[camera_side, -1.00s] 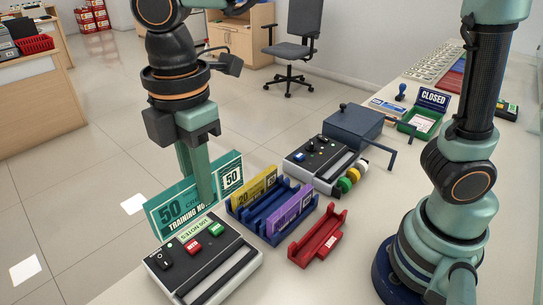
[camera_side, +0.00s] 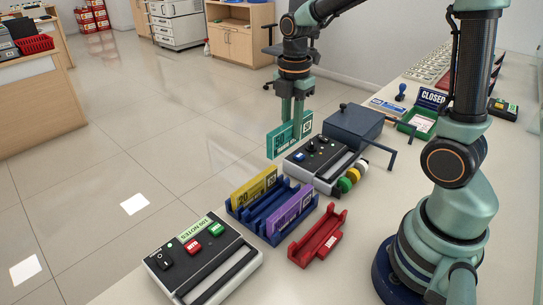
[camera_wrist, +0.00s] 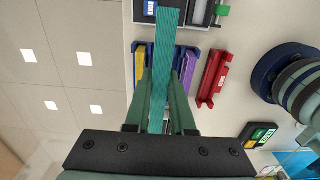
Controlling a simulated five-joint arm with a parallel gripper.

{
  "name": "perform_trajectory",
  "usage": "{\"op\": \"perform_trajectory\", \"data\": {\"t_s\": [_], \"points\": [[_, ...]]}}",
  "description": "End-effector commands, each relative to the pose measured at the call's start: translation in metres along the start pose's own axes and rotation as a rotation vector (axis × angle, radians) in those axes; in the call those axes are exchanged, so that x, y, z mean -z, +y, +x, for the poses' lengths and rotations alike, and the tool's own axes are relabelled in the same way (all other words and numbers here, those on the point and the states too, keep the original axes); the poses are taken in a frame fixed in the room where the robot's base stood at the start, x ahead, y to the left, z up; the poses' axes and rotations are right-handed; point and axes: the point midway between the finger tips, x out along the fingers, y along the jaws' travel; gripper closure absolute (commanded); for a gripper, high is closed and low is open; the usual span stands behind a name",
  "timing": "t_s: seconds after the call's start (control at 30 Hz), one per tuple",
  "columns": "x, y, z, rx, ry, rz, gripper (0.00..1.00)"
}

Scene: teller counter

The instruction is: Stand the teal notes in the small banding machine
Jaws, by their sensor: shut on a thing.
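My gripper (camera_side: 293,118) is shut on the teal notes (camera_side: 282,143) and holds them upright above the counter. They are at the left end of the farther banding machine (camera_side: 322,163), which has a dark top, buttons and coloured rolls at its right. In the wrist view the teal notes (camera_wrist: 164,70) run up between the fingers, their upper end near a machine (camera_wrist: 198,12). A second banding machine (camera_side: 205,260), labelled 100 NOTES, stands at the front. Which machine is the smaller is hard to tell, and the farther one's label is not readable.
A blue rack (camera_side: 272,229) between the machines holds yellow notes (camera_side: 254,190) and purple notes (camera_side: 293,211), with an empty slot between. A red holder (camera_side: 318,237) stands empty beside it. A dark blue box (camera_side: 353,128) with projecting arms is behind the farther machine.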

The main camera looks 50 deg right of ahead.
Motion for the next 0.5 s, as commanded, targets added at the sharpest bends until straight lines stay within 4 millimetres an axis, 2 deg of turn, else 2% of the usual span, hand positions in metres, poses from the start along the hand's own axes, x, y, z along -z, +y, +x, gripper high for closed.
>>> {"op": "perform_trajectory", "data": {"t_s": [0.03, 0.2, 0.33, 0.5], "points": [[-0.023, -0.007, 0.006, 0.002, 0.000, 0.014, 1.00], [-0.082, -0.033, 0.025, 0.002, 0.001, 0.011, 1.00], [-0.112, -0.052, 0.035, 0.001, 0.001, 0.008, 1.00], [-0.131, -0.067, 0.042, 0.000, 0.000, 0.001, 1.00]]}}
